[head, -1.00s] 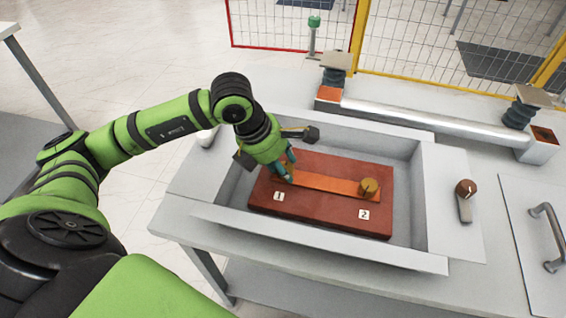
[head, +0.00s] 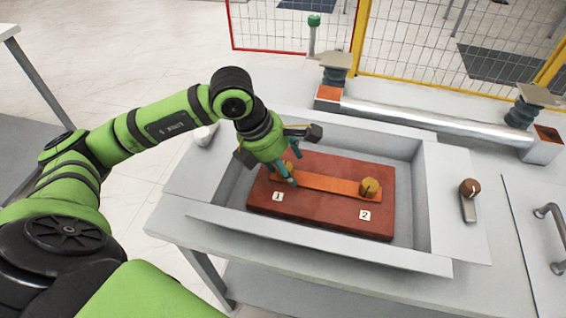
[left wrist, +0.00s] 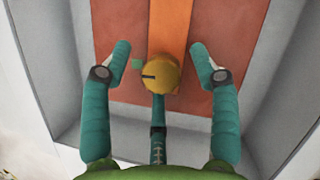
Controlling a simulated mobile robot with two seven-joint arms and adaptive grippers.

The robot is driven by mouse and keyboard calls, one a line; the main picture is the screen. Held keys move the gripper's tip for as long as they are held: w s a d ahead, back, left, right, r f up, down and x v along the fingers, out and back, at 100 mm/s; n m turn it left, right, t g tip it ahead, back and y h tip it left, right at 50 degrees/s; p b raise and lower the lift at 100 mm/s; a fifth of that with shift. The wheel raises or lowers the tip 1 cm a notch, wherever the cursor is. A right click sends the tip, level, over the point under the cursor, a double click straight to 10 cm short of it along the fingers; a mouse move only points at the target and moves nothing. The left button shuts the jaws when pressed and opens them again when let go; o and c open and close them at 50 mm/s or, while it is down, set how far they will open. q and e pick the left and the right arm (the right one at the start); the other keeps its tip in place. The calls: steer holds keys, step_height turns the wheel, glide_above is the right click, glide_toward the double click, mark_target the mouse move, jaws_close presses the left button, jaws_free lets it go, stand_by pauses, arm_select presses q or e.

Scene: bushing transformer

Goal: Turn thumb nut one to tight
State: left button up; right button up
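Thumb nut one, a brass knob with a dark line on top (left wrist: 158,74), sits on the orange bar (left wrist: 169,28) near label 1 (head: 278,196). In the head view nut one (head: 289,166) is partly hidden by my left gripper (head: 286,174). In the left wrist view the gripper's two side fingers stand apart on either side of the nut, with clear gaps. A third finger (left wrist: 158,130) reaches toward the nut's near side; I cannot tell if it touches. Thumb nut two (head: 369,187) is at the bar's other end, near label 2 (head: 364,215). My right gripper is not in view.
The dark red board (head: 315,217) lies inside a grey walled tray (head: 320,250). A brown-topped knob (head: 469,188) is on the bench at the right, with a handle (head: 549,238) beyond it. A silver tube (head: 430,118) lies behind the tray.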

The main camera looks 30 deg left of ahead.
arm_select(q)
steer(key=shift+a, duration=0.2)
steer(key=shift+s+a+r, duration=0.15)
steer(key=shift+r, duration=0.25)
steer(key=v, duration=1.1)
steer(key=shift+r, duration=0.1)
